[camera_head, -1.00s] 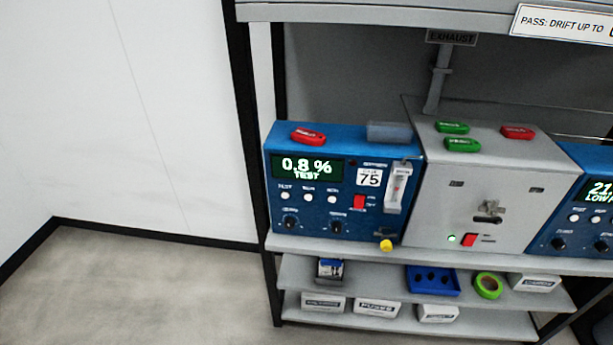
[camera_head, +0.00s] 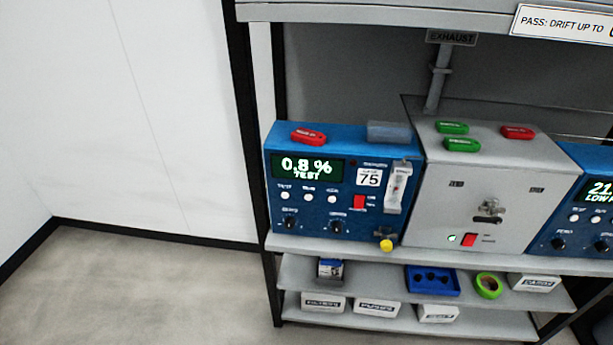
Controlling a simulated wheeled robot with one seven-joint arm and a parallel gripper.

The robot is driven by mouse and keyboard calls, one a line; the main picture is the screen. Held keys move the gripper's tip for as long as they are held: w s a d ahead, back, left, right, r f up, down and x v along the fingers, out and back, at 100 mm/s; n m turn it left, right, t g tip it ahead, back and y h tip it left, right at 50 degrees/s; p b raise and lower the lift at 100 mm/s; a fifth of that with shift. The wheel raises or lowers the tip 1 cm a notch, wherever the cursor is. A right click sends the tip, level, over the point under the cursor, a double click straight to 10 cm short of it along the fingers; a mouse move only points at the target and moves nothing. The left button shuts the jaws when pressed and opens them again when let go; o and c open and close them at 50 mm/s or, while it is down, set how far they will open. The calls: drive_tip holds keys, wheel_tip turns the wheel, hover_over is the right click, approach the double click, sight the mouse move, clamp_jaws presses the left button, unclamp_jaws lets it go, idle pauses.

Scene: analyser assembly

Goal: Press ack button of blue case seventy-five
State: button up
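The blue case seventy-five (camera_head: 318,226) stands on the shelf at the left end of the bench, with a white label "75" (camera_head: 369,178). Its screen (camera_head: 308,167) reads "0.8 % TEST". Below the screen is a row of three small white round buttons: left (camera_head: 285,196), middle (camera_head: 308,197) and right (camera_head: 332,199). Their captions are too small to read surely, so I cannot tell which is ack. Two black knobs sit below, and a red switch (camera_head: 359,202) is to the right. My gripper is not in view.
A grey box (camera_head: 470,200) with a red switch and a lit green lamp stands right of the case. Another blue case (camera_head: 580,238) is at the right edge. Red and green tags lie on top. A black post (camera_head: 243,100) borders the left. Lower shelves hold small boxes. The floor at left is clear.

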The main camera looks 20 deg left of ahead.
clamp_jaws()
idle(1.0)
